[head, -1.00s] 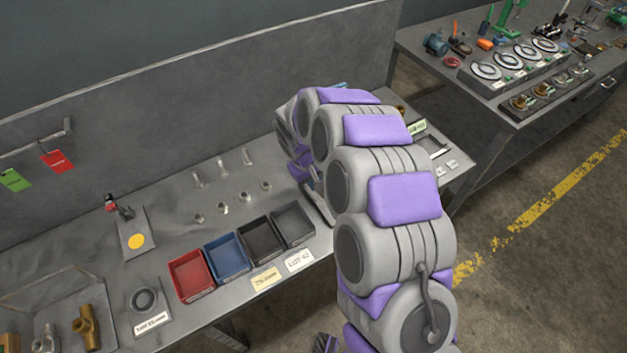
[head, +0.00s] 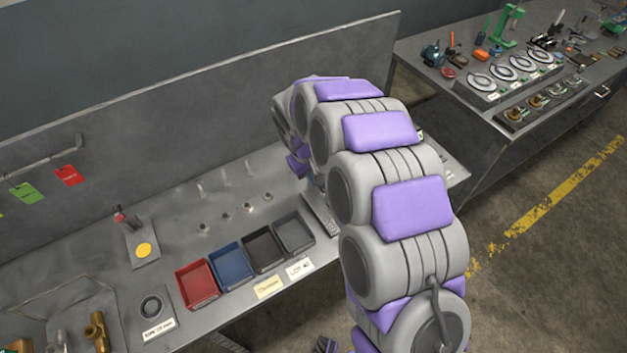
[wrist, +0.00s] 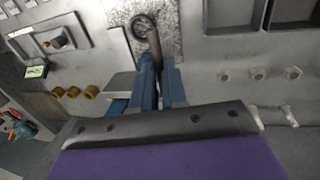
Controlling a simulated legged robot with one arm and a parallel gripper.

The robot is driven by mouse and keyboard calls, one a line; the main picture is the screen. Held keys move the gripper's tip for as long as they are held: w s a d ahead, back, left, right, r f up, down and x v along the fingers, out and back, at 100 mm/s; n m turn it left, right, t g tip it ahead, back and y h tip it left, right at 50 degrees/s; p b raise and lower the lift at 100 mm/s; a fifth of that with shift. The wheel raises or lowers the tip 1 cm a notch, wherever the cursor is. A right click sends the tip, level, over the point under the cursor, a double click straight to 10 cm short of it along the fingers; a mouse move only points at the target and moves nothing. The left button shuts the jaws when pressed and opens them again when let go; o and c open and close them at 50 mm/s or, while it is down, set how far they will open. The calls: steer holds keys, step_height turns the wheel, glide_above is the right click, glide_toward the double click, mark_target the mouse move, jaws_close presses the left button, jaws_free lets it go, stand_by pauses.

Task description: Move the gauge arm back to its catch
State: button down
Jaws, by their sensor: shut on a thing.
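In the wrist view my gripper's blue fingers (wrist: 160,80) are closed around the near end of a brownish-grey bar (wrist: 154,42), which looks like the gauge arm. The bar points away from the fingers over a speckled grey plate (wrist: 173,20). A dark round dial or ring (wrist: 142,24) sits beside the bar's far end. I cannot make out the catch. In the head view my own arm hides the gripper and the bar; a strip of the speckled plate (head: 318,214) shows beside the arm.
Red (head: 197,285), blue (head: 231,263) and two dark bins stand along the bench front. Small clear and metal parts (head: 226,216) stand behind them. Brass fittings (wrist: 74,92) lie left of the fingers in the wrist view. A second bench (head: 520,85) is at the right.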

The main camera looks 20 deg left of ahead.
step_height(320, 180, up, 7)
steer(key=p, duration=0.2)
steer(key=shift+r+p, duration=0.2)
steer(key=shift+p, duration=0.15)
steer(key=shift+r, duration=0.1)
steer(key=shift+w, duration=0.1)
steer(key=c, duration=1.4)
jaws_free()
steer(key=shift+r, duration=0.15)
steer(key=shift+o, duration=1.2)
steer(key=shift+d, duration=0.1)
step_height(320, 180, up, 17)
steer(key=s+a+p, duration=0.2)
steer(key=shift+s+a, duration=0.2)
steer(key=shift+s, duration=0.1)
